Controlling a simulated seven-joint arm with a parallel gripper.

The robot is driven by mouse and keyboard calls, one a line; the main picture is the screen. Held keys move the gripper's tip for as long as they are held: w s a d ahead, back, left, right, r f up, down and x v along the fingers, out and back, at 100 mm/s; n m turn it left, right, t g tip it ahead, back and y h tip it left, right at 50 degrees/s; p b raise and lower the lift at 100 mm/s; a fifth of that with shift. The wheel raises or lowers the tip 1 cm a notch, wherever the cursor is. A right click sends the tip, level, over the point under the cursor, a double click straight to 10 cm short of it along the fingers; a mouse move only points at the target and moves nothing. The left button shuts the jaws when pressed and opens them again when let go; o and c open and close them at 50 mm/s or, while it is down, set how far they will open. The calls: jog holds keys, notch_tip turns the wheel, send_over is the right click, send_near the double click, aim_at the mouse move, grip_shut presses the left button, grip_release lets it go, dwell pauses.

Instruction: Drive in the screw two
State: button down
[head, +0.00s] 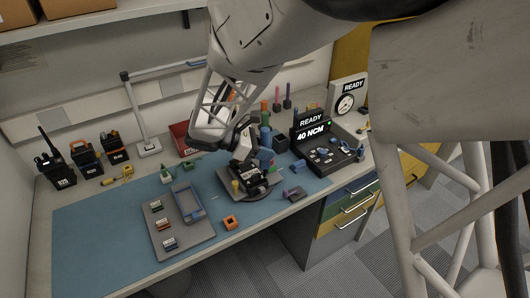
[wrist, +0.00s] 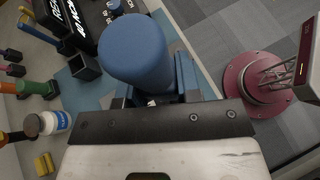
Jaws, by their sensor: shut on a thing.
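My gripper (wrist: 150,100) is shut on a blue-handled driver (wrist: 136,52), whose thick round handle fills the middle of the wrist view. The driver's tip is hidden in both views. I cannot make out screw two or whether the tip touches anything.
The driver station (head: 311,128) reads READY and 40 NCM. Several radios (head: 86,152) stand back left. A lamp (head: 148,147) stands behind. The blue mat is clear at left.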

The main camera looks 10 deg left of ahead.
aim_at(266, 140)
jog(key=shift+r, duration=1.65)
jog(key=shift+w, duration=0.1)
jog(key=w+d+n+t+y, duration=0.25)
jog(key=w+d, duration=0.45)
jog(key=w, duration=0.4)
jog(key=w+d+n+t+y, duration=0.2)
jog(key=w+d+n+t, duration=0.15)
jog(key=w+d, duration=0.5)
jog(key=w+d+r+n+y, duration=0.2)
jog(key=w+d, duration=0.3)
jog(key=d, duration=0.4)
jog(key=w+d+r+n+t+y, duration=0.1)
jog(key=w+d+n+y, duration=0.3)
jog(key=d, duration=0.5)
jog(key=shift+w+r+n+y, duration=0.4)
jog(key=shift+w+n, duration=0.3)
jog(key=shift+w, duration=0.25)
jog(key=shift+r, duration=0.1)
